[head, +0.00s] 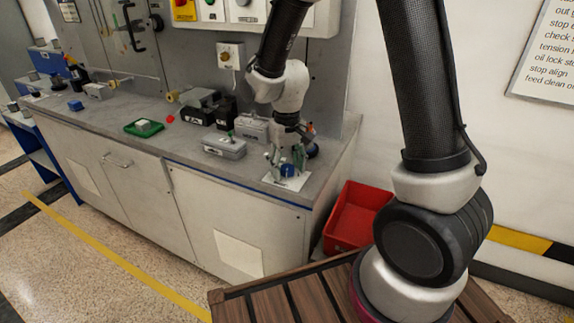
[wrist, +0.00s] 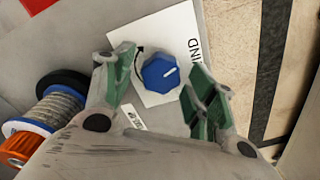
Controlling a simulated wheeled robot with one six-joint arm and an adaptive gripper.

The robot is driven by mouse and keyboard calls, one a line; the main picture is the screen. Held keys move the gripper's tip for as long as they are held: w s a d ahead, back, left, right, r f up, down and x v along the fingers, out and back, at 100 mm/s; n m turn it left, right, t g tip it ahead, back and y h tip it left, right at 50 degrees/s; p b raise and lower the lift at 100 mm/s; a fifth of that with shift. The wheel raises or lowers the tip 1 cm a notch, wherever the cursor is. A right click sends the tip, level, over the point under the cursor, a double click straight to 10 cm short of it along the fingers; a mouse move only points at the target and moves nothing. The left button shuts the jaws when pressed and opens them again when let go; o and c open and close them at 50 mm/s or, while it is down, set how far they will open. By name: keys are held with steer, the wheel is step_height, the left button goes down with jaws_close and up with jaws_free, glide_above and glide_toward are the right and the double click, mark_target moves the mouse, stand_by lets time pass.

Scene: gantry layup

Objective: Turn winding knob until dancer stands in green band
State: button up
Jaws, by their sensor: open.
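The winding knob (wrist: 161,74) is blue and faceted, with a white pointer line, on a white plate (wrist: 186,30) with a curved arrow and partly visible lettering. My gripper (wrist: 163,85) is open, with one green-padded finger on each side of the knob and visible gaps to it. In the head view my gripper (head: 288,160) is over the white plate at the right end of the bench, and the blue knob (head: 288,170) shows between the fingers. I cannot make out the dancer or a green band in either view.
On the bench (head: 235,175) are a grey box (head: 224,147), dark blocks and a green tray (head: 144,128). A red bin (head: 352,218) stands on the floor beside the bench's right end.

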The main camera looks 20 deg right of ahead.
mark_target(287, 166)
step_height(287, 166, up, 12)
stand_by(0.5)
stand_by(0.3)
steer(key=s+d+r+t, duration=0.1)
steer(key=s+d+r, duration=0.2)
steer(key=s+d, duration=0.2)
steer(key=s+d+r+m+t, duration=0.1)
steer(key=s+d+r+t, duration=0.1)
steer(key=s+d, duration=0.3)
steer(key=s+d+r+t, duration=0.1)
steer(key=s+d+r, duration=0.3)
steer(key=s, duration=0.5)
steer(key=shift+s+d+r+m, duration=0.25)
steer(key=shift+d+r+m, duration=0.15)
steer(key=shift+r, duration=0.2)
steer(key=shift+a, duration=0.1)
